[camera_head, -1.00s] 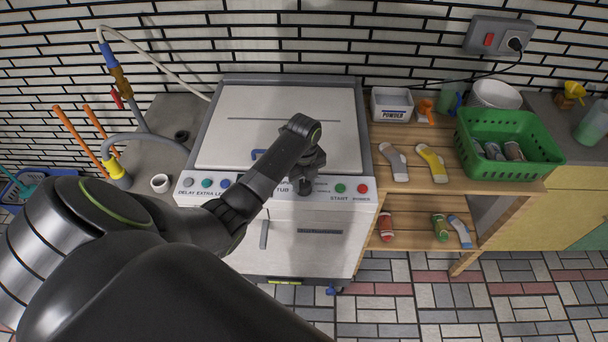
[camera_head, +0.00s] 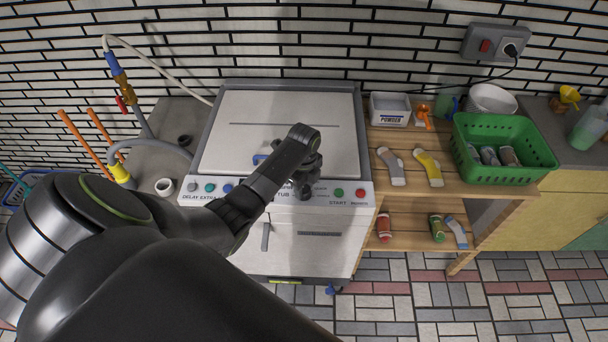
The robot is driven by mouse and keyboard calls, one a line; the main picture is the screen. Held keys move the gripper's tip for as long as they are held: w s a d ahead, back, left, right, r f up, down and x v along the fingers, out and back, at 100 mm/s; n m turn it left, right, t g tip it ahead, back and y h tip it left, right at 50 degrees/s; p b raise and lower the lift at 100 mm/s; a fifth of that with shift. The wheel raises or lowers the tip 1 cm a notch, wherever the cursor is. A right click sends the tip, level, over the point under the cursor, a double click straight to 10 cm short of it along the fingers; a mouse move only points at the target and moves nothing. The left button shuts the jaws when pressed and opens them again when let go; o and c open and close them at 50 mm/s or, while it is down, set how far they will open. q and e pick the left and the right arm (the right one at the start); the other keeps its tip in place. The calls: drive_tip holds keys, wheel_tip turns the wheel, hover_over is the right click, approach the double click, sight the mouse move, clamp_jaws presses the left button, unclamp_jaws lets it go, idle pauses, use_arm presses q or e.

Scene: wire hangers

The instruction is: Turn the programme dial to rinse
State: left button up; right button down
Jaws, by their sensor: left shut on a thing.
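The white washing machine (camera_head: 240,151) stands in the middle with its lid closed. Its control panel (camera_head: 353,201) runs along the front edge, with coloured buttons and printed labels. The programme dial is mostly hidden behind my left gripper, so its pointer and setting cannot be read. My left gripper (camera_head: 303,190) comes in over the panel from the left and is shut on the dial, right of the "TUB" label. My right gripper is not in view.
A wooden shelf (camera_head: 398,202) right of the machine holds socks, a powder box (camera_head: 391,110) and a green basket (camera_head: 480,128). The tiled floor in front at the right is clear.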

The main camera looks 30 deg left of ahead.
use_arm(q)
drive_tip(key=shift+w+a+r, duration=0.1)
drive_tip(key=o, duration=1)
wheel_tip(320, 180, up, 11)
drive_tip(key=b, duration=0.2)
wheel_tip(320, 180, up, 5)
drive_tip(key=p, duration=0.4)
hover_over(304, 188)
drive_tip(key=shift+r+p, duration=0.65)
drive_tip(key=shift+p, duration=0.05)
